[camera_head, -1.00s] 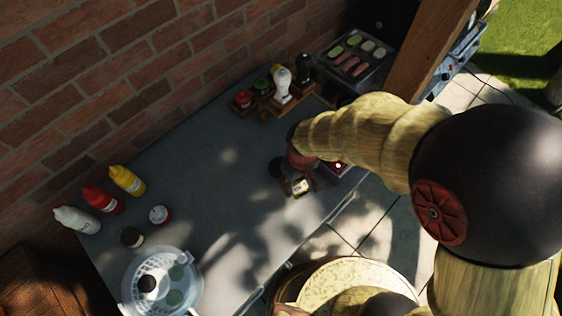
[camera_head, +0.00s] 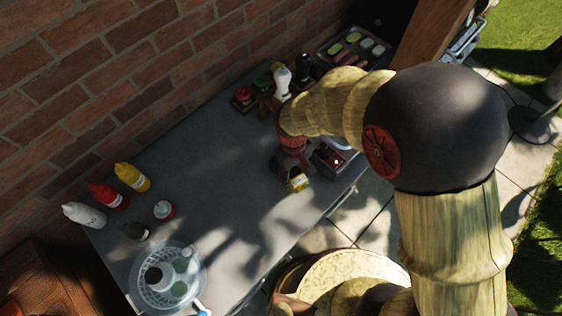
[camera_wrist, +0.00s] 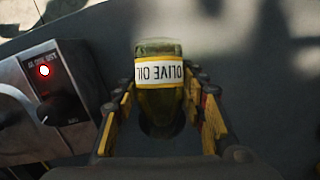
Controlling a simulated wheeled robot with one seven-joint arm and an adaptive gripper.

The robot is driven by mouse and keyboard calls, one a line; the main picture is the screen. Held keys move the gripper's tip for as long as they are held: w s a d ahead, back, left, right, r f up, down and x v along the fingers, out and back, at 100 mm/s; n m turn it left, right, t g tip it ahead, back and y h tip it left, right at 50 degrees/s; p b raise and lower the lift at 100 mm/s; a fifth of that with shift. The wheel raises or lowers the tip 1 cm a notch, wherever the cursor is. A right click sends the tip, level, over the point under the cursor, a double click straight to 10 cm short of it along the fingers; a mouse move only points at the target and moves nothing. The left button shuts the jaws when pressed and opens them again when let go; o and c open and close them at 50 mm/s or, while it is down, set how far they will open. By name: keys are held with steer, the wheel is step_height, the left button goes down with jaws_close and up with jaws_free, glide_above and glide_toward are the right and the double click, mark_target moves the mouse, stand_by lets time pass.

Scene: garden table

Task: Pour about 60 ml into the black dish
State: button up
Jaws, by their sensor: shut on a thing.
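My gripper (camera_wrist: 163,105) is shut on an olive oil bottle (camera_wrist: 160,100), with one finger on each side. The bottle is dark greenish glass with a white and yellow label that reads upside down in the wrist view. Its narrower end points to the bottom of that picture. It also shows in the head view (camera_head: 298,181), over the table near its front edge. I cannot tell its exact tilt, and no stream of oil is visible.
A grey box with a red light (camera_head: 336,161) stands close right of my gripper. A wooden rack (camera_head: 270,104) stands behind. The table's middle is clear.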

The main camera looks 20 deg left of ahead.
steer(key=shift+w+a+f+g+h+p, duration=0.1)
steer(key=shift+a+g+h+p, duration=0.05)
steer(key=shift+g+h+p, duration=0.6)
steer(key=shift+w+a+f+g+h+p, duration=0.1)
steer(key=shift+a+g+h+p, duration=0.05)
steer(key=shift+g+h+p, duration=0.55)
stand_by(2.1)
steer(key=shift+t, duration=0.25)
steer(key=shift+s+d+r+t+y+b, duration=0.15)
steer(key=shift+d+t+y+b, duration=0.1)
steer(key=shift+t+y+b, duration=0.95)
steer(key=shift+y+b, duration=0.25)
steer(key=shift+b, duration=0.3)
steer(key=shift+s+r, duration=0.1)
steer(key=shift+y+b, duration=0.3)
steer(key=shift+b, duration=0.1)
